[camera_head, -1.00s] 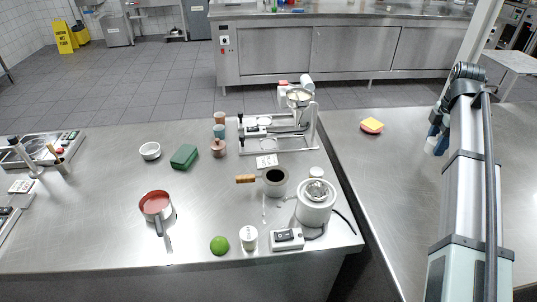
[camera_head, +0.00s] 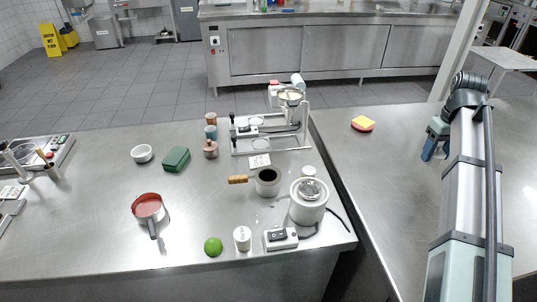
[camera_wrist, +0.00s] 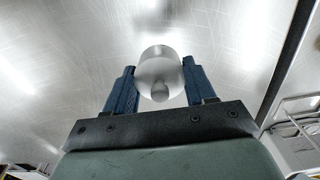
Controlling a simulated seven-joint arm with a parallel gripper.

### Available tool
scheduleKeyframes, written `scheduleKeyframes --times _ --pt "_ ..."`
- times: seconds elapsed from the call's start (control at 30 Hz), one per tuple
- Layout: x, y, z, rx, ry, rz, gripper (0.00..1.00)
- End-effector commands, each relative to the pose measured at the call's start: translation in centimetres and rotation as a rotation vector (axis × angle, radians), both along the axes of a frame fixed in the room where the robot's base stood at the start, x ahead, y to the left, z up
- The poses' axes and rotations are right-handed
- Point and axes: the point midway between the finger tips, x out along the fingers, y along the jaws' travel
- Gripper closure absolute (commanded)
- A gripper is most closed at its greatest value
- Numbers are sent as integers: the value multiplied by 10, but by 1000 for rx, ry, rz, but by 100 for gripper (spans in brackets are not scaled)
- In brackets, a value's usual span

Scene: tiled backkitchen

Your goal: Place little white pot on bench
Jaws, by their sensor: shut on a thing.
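My gripper (camera_wrist: 160,88) has its two blue fingers on either side of a small whitish round pot (camera_wrist: 158,72) with a small knob, in the wrist view. The pot is held between the fingers, above a bright brushed steel surface; its height over it is hard to tell. In the head view my gripper (camera_head: 435,142) is over the right-hand steel bench (camera_head: 385,190), near its far part. The pot is hidden or too small to make out there.
A yellow and pink sponge (camera_head: 362,123) lies on the right bench; the metal around it is clear. A gap separates it from the left bench (camera_head: 90,225), which bears a white cooker (camera_head: 308,208), a red pan (camera_head: 147,207), a lime (camera_head: 213,246) and a white jar (camera_head: 242,238).

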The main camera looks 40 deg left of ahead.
Motion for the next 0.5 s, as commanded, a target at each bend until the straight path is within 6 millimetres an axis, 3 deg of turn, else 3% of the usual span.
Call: scheduleKeyframes --times 0.2,0.5 --pt "-21 -42 -5 -2 -4 -240 100" --pt "-32 -92 -6 -1 -8 -363 100"
